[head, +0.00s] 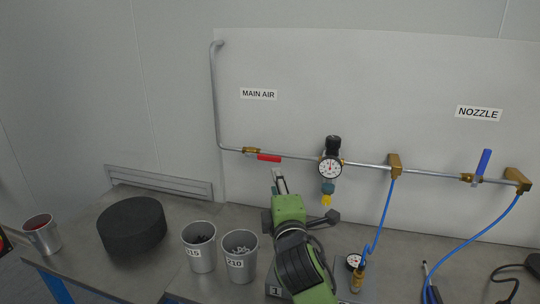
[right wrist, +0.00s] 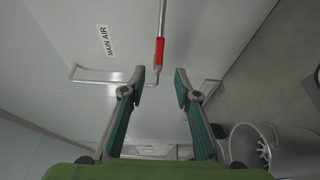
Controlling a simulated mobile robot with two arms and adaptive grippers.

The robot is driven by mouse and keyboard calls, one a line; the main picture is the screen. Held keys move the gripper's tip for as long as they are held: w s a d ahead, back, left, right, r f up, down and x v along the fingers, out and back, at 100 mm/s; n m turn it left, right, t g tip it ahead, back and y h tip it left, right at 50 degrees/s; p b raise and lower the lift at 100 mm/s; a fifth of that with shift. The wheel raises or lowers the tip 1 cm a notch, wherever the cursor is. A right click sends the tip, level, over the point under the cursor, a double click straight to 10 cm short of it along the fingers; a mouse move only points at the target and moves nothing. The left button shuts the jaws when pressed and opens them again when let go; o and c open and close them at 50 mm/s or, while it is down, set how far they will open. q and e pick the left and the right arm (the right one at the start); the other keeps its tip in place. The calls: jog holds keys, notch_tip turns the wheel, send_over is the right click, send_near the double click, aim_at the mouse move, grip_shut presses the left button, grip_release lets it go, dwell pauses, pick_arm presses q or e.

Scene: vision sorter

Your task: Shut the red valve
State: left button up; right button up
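The red valve (head: 269,158) sits on the wall pipe under the MAIN AIR label, its red handle lying along the pipe. In the right wrist view the red handle (right wrist: 159,50) shows just beyond and between the fingertips, not touched by them. My right gripper (head: 279,181) is in front of the wall, below and slightly right of the handle in the head view. In the right wrist view the gripper (right wrist: 160,86) is open with nothing between its fingers. My left gripper is not in view.
A pressure gauge (head: 330,168) and a blue-handled valve (head: 482,165) are on the same pipe to the right. Two metal cups (head: 199,258) (head: 240,268), a black round block (head: 132,226) and another cup (head: 42,238) stand on the bench. Blue hoses (head: 385,220) hang at the right.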

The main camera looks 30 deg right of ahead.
aim_at(271, 159)
jog(key=p+x, duration=0.2)
jog(key=x, duration=1)
jog(key=shift+w+d, duration=0.15)
jog(key=shift+w, duration=0.15)
grip_shut()
